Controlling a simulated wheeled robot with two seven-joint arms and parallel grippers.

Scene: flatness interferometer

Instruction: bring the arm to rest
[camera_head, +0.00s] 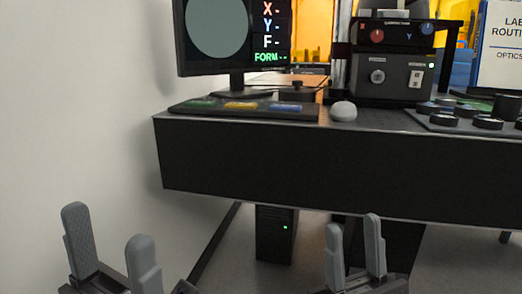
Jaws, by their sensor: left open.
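My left gripper (112,252) is at the lower left, with its two grey fingers pointing up and a wide gap between them. It is open and empty. My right gripper (354,248) is at the lower middle, also with two grey fingers up and a smaller gap between them. It is open and holds nothing. Both grippers appear in front of and below the dark bench (330,165), apart from it. The arm links behind the grippers are mostly out of the picture.
On the bench are a monitor (232,70), a keypad strip (242,107), a white dome (343,111), a control box (390,76) and several dark discs (488,122). A computer tower (274,238) stands below. A white wall (80,110) is at left.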

